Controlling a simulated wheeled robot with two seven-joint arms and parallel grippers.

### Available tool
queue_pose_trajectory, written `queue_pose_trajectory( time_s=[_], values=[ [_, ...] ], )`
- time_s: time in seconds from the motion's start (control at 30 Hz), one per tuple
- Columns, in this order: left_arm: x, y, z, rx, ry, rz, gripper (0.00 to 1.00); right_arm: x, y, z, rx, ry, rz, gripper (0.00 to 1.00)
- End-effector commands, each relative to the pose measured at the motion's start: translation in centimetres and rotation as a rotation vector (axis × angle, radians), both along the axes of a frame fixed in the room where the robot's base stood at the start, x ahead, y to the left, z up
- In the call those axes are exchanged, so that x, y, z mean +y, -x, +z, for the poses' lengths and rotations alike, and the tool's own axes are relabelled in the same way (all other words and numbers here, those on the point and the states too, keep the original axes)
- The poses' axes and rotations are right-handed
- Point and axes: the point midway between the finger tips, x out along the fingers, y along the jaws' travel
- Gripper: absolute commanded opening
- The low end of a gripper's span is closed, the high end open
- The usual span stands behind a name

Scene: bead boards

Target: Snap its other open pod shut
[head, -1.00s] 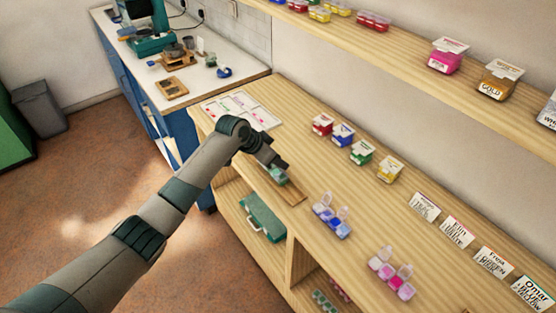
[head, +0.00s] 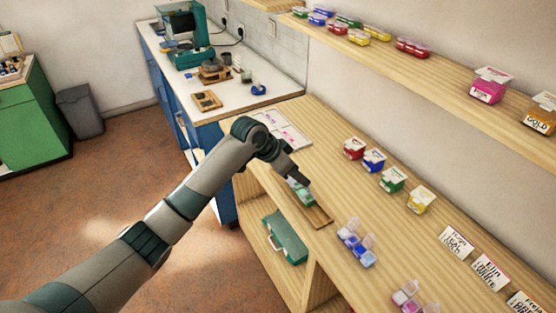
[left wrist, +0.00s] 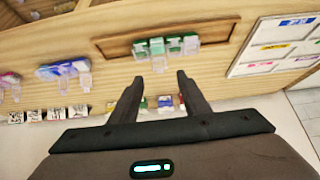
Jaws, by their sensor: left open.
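A pod strip (head: 300,192) with green contents sits on a shallow wooden tray (head: 321,216) on the shelf top. In the left wrist view the same strip (left wrist: 167,45) lies along the tray (left wrist: 117,49), and a clear lid stands out from it toward my fingers. Whether its other lids are fully shut is too small to tell. My left gripper (head: 303,180) is over the strip and hides part of it. In the left wrist view the gripper (left wrist: 160,77) is open, its fingertips apart on either side of the protruding lid, with nothing gripped. My right gripper is not in view.
A blue pod strip (head: 357,247) and a pink one (head: 409,297) stand to the right with lids up. Colour boxes, such as the green one (head: 393,180), and name cards (head: 455,241) line the back. A white chart (head: 285,132) lies beyond the tray.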

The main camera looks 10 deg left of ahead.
Motion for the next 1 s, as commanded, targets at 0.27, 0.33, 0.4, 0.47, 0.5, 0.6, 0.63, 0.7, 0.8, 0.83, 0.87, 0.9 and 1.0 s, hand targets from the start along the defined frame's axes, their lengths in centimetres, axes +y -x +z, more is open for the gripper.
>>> queue_pose_trajectory(
  time_s=[0.27, 0.33, 0.4, 0.47, 0.5, 0.6, 0.63, 0.7, 0.8, 0.83, 0.87, 0.9, 1.0],
  values=[
    [2.9, 1.9, 4.5, -0.005, -0.001, 0.001, 0.42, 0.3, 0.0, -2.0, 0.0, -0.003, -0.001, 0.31],
    [3.5, 2.3, 5.6, -0.005, -0.001, 0.001, 0.42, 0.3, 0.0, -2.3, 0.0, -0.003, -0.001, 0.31],
    [4.0, 2.7, 6.6, -0.005, 0.0, 0.0, 0.42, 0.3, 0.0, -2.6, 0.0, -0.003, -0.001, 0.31],
    [4.4, 3.0, 7.3, -0.003, -0.001, 0.001, 0.42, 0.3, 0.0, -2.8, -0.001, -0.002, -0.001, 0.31],
    [4.6, 3.1, 7.7, -0.004, 0.0, 0.001, 0.42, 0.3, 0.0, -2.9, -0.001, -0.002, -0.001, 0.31],
    [5.0, 3.5, 8.5, -0.001, 0.0, 0.001, 0.42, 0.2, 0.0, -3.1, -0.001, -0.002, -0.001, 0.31],
    [5.1, 3.5, 8.6, -0.002, 0.0, 0.0, 0.42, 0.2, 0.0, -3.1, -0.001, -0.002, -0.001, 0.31],
    [5.2, 3.7, 8.9, -0.002, 0.0, 0.0, 0.42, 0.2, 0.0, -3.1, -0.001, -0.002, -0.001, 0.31],
    [5.3, 3.7, 9.0, -0.001, 0.0, 0.001, 0.42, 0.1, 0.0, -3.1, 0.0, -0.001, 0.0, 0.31],
    [5.3, 3.7, 9.0, -0.001, 0.0, 0.001, 0.42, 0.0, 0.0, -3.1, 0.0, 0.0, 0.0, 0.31],
    [5.3, 3.7, 9.1, -0.001, 0.0, 0.001, 0.42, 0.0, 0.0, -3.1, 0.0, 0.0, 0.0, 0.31],
    [5.3, 3.7, 9.0, -0.001, 0.0, 0.001, 0.42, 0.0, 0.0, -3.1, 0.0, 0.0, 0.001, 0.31],
    [5.3, 3.7, 9.0, -0.001, 0.0, 0.001, 0.42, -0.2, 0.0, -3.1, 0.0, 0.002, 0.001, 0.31]
  ],
)
